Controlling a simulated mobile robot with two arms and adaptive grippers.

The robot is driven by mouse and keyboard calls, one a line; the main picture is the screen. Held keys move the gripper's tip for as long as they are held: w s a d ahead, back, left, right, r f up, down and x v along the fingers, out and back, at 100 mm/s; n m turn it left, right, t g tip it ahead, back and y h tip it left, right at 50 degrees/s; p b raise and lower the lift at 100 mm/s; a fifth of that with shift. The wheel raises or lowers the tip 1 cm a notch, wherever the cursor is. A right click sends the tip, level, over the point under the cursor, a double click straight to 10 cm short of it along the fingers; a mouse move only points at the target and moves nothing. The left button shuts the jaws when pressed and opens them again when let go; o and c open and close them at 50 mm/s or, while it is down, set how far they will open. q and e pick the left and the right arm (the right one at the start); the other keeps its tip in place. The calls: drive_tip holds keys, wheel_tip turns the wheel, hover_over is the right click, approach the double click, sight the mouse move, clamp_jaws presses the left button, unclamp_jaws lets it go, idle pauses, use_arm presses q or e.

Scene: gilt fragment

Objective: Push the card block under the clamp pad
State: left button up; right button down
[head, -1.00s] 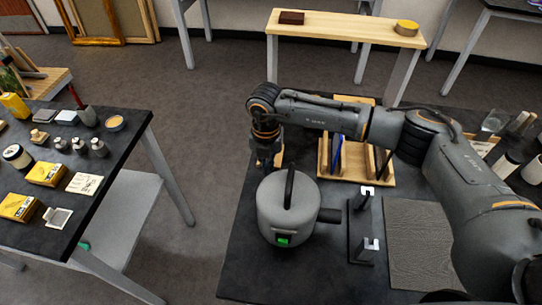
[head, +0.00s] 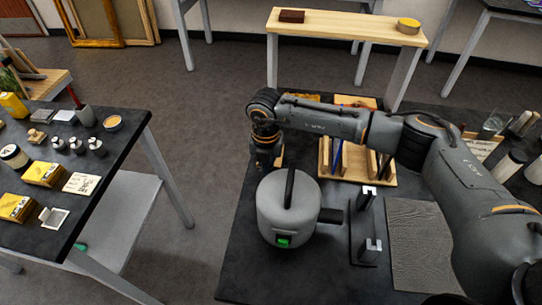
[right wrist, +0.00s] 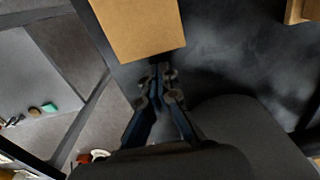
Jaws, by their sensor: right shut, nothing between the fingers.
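The card block is a flat-topped tan block (right wrist: 138,24) at the top of the right wrist view, on the dark table. In the head view only a sliver of tan (head: 280,156) shows beside my right gripper. My right gripper (right wrist: 162,74) is shut and empty, with its fingertips at the block's near edge; I cannot tell whether they touch. In the head view the right gripper (head: 266,164) points down at the table's left edge, behind the grey pot. I cannot pick out the clamp pad for certain. My left gripper is not in view.
A grey lidded pot (head: 287,210) stands close in front of the right gripper. A black stand with metal brackets (head: 365,228), a wooden rack (head: 357,173) and a grey mat (head: 420,245) lie to its right. Floor lies beyond the table's left edge.

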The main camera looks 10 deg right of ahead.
drive_tip(key=shift+w+d+b, duration=0.5)
drive_tip(key=shift+w+b, duration=0.45)
drive_tip(key=shift+w, duration=0.25)
drive_tip(key=shift+w+d+b, duration=0.5)
drive_tip(key=shift+w+b, duration=0.45)
drive_tip(key=shift+w, duration=0.25)
drive_tip(key=shift+w+d+b, duration=0.5)
drive_tip(key=shift+w+b, duration=0.45)
drive_tip(key=shift+w, duration=0.25)
drive_tip(key=shift+w+d+b, duration=0.35)
drive_tip(key=shift+w+b, duration=0.45)
drive_tip(key=shift+w, duration=0.1)
drive_tip(key=shift+w+d+b, duration=0.4)
drive_tip(key=shift+w+b, duration=0.45)
drive_tip(key=shift+w+d+b, duration=0.35)
drive_tip(key=shift+w+b, duration=0.45)
drive_tip(key=shift+w, duration=0.1)
drive_tip(key=shift+s+p, duration=0.1)
drive_tip(key=shift+p, duration=0.2)
drive_tip(key=shift+s+a+p, duration=0.15)
drive_tip(key=shift+s+p, duration=0.15)
wheel_tip(320, 180, up, 9)
drive_tip(key=p, duration=0.5)
drive_tip(key=shift+p, duration=0.4)
